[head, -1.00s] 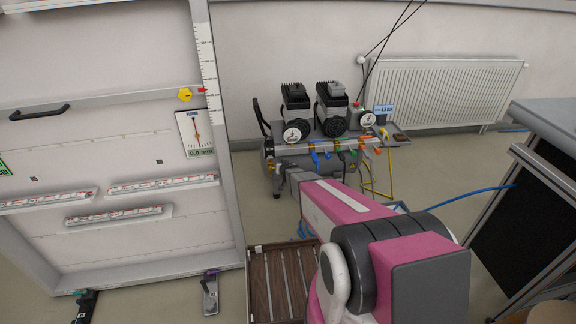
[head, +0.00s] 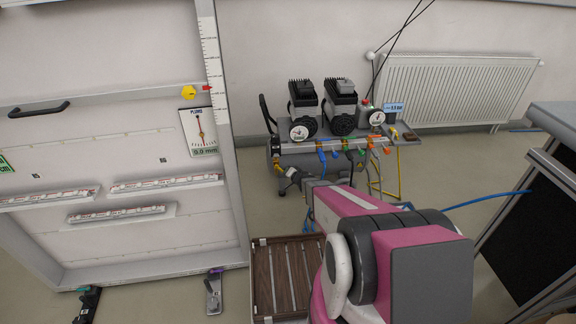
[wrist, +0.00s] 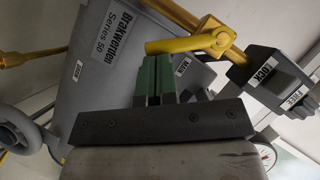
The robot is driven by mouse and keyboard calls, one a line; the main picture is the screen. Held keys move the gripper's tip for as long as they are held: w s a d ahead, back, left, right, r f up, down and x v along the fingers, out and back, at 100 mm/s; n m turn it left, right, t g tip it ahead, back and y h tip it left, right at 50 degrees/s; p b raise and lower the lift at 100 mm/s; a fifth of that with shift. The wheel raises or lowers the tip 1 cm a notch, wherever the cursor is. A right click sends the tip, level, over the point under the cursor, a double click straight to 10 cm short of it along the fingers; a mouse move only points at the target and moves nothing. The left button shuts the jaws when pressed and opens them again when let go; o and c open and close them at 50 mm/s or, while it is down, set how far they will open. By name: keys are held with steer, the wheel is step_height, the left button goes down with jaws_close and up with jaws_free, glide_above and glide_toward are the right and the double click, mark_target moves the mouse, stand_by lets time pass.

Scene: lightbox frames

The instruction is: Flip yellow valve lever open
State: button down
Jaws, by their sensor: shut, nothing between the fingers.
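The yellow valve lever (wrist: 182,44) lies across the upper middle of the wrist view, a rounded handle running right to a yellow pivot block. In the head view a small yellow part (head: 279,169) shows at the left end of the compressor, by my gripper (head: 288,173). In the wrist view the green fingers of my gripper (wrist: 156,78) are together and empty, directly below the lever's free end. Whether they touch the lever I cannot tell. The fingers partly hide a small white label behind them.
The grey tank (wrist: 118,45) with a "Brakwerden Series 50" label is close behind my fingers. A dark block (wrist: 270,75) marked LOCK and FREE sits right of the lever. In the head view, a white frame (head: 222,130) stands left and a bench (head: 555,190) right.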

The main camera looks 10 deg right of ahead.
steer(key=shift+a+f+m+t+y, duration=0.45)
steer(key=shift+a+f+m+y, duration=0.1)
steer(key=shift+m, duration=0.45)
steer(key=shift+a+f+m+t+y, duration=0.4)
steer(key=shift+a+f+m+y, duration=0.1)
steer(key=shift+m, duration=0.5)
steer(key=shift+a+f+m+t+y, duration=0.45)
steer(key=shift+a+f+m+y, duration=0.1)
steer(key=shift+m, duration=0.45)
steer(key=shift+s+a, duration=0.1)
steer(key=shift+s, duration=0.05)
